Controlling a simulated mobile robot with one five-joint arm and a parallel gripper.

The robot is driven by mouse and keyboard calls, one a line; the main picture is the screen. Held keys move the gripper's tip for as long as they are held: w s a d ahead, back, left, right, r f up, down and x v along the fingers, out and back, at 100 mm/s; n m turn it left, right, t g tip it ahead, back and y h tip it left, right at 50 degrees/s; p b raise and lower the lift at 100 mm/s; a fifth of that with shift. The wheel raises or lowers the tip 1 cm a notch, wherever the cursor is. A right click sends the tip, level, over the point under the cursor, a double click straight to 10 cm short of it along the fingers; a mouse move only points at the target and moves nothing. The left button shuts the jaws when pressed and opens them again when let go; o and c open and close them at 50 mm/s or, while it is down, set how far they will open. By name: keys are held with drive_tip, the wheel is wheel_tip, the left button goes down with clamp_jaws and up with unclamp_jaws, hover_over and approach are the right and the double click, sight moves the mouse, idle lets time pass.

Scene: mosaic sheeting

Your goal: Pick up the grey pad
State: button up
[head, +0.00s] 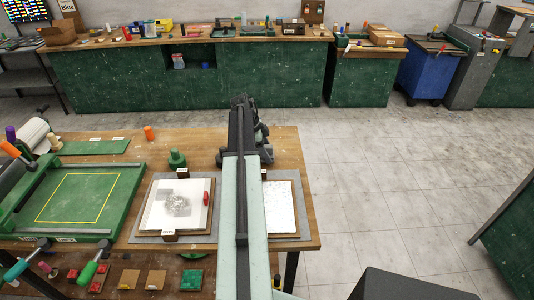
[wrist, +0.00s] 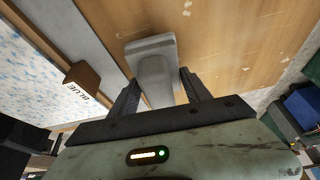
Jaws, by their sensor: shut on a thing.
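The grey pad (wrist: 150,60), a pale block with rounded edges, is between the two dark fingers of my gripper (wrist: 158,78) in the wrist view. The gripper is shut on it. Wooden table top (wrist: 225,35) lies behind the pad; I cannot tell whether the pad touches it. In the head view my dark gripper end (head: 245,140) is over the far right part of the table. There my arm hides the pad and the fingertips.
A brown block marked BLUE (wrist: 82,76) stands beside a blue-speckled sheet (head: 281,208). To the left are a white sheet with a grey mosaic patch (head: 165,205), a red piece (head: 206,198), a green knobbed piece (head: 177,160) and a green press bed (head: 80,198).

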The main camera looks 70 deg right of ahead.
sight(267, 146)
wheel_tip(267, 146, up, 9)
drive_tip(key=p, duration=0.7)
drive_tip(key=shift+f+p, duration=0.1)
drive_tip(key=shift+p, duration=0.25)
drive_tip(key=shift+f, duration=0.1)
